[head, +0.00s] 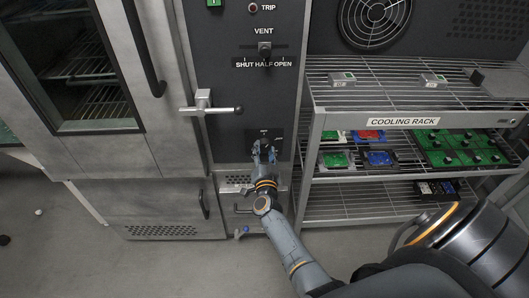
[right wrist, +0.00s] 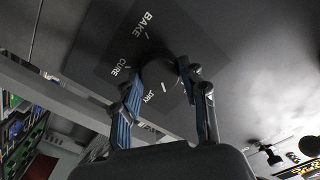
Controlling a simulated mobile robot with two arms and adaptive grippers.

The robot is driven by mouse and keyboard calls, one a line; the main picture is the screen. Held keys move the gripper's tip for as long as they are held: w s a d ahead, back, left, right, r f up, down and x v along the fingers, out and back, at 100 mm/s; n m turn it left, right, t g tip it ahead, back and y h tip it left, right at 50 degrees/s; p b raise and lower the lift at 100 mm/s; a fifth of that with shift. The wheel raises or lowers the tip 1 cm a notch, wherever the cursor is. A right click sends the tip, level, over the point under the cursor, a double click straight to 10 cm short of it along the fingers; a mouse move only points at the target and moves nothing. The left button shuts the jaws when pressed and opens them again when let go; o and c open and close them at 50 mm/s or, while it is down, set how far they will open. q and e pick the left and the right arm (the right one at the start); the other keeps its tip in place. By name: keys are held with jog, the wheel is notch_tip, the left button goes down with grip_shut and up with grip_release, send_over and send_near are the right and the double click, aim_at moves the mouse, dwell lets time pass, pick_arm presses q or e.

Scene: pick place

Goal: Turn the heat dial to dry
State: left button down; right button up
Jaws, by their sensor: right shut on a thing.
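The heat dial (right wrist: 158,73) is a dark round knob on a dark panel, seen in the right wrist view between my right fingers. White labels BAKE, CURE and DRY (right wrist: 151,97) stand around it, each with a tick. I cannot make out a pointer on the dial. My right gripper (right wrist: 168,80) is shut on the dial, with a blue-padded finger on either side. In the head view the right gripper (head: 264,153) is at the lower oven panel (head: 228,125) and hides most of the dial. My left gripper is not in view.
A vent lever (head: 264,47) and a door handle with a dark knob (head: 210,105) sit above the dial. To the right stands the cooling rack (head: 402,122), holding several circuit boards. The oven door (head: 90,65) is at left. Open floor (head: 150,265) lies in front.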

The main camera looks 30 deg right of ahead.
jog(key=m+b, duration=0.1)
jog(key=m, duration=0.6)
jog(key=shift+b, duration=0.35)
dwell(0.4)
jog(key=o, duration=1.2)
jog(key=shift+c, duration=0.2)
